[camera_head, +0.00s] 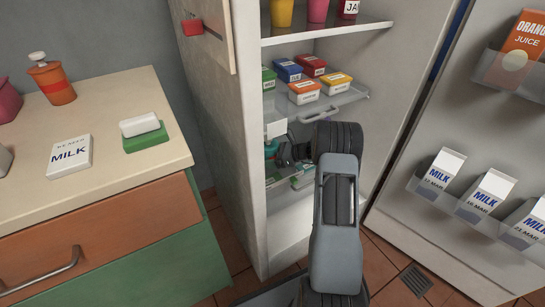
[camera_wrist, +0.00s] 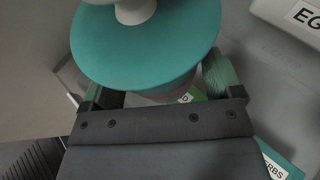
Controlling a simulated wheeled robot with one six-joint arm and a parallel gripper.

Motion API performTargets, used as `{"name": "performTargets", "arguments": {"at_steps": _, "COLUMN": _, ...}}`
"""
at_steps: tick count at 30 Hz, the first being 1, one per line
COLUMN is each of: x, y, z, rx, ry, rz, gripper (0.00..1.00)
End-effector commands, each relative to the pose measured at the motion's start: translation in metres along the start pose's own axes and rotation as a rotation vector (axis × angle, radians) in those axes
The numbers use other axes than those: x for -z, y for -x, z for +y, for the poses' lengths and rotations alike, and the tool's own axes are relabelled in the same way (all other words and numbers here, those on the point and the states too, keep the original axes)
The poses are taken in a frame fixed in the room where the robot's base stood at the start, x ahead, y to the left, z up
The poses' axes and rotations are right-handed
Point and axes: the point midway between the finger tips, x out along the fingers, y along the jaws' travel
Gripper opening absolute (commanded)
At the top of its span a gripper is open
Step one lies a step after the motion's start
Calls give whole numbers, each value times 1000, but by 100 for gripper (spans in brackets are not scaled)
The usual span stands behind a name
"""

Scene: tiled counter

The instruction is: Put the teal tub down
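The teal tub (camera_wrist: 145,45) has a round teal lid with a pale knob on top and fills the upper middle of the wrist view. My gripper (camera_wrist: 163,90) has its two green-padded fingers on either side of the tub's body, under the lid, and appears shut on it. The lid hides part of the left finger. In the head view, a bit of the teal tub (camera_head: 270,149) shows inside the fridge, at the left end of my gripper (camera_head: 284,153). I cannot tell whether its base touches the shelf.
A white egg box (camera_wrist: 292,18) and a teal-edged herbs box (camera_wrist: 280,160) lie right of the tub. The fridge shelf above (camera_head: 350,96) carries several coloured boxes. The fridge's left wall (camera_head: 234,130) is close. A counter (camera_head: 95,120) stands left, the open door right.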

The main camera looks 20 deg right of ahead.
Motion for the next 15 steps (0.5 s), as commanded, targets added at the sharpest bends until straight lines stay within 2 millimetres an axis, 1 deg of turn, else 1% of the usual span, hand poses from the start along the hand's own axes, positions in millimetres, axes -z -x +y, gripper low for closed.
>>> {"name": "performTargets", "arguments": {"at_steps": 1, "x": 0, "y": 0, "z": 0, "rx": 0, "ry": 0, "rz": 0, "gripper": 90}}
{"name": "performTargets", "arguments": {"at_steps": 2, "x": 0, "y": 0, "z": 0, "rx": 0, "ry": 0, "rz": 0, "gripper": 93}}
{"name": "performTargets", "arguments": {"at_steps": 3, "x": 0, "y": 0, "z": 0, "rx": 0, "ry": 0, "rz": 0, "gripper": 94}}
{"name": "performTargets", "arguments": {"at_steps": 8, "x": 0, "y": 0, "z": 0, "rx": 0, "ry": 0, "rz": 0, "gripper": 94}}
{"name": "performTargets", "arguments": {"at_steps": 11, "x": -4, "y": 2, "z": 0, "rx": 0, "ry": 1, "rz": 0, "gripper": 94}}
{"name": "performTargets", "arguments": {"at_steps": 13, "x": -4, "y": 8, "z": 0, "rx": 2, "ry": -1, "rz": 0, "gripper": 94}}
{"name": "performTargets", "arguments": {"at_steps": 15, "x": -5, "y": 18, "z": -1, "rx": 4, "ry": -2, "rz": 0, "gripper": 94}}
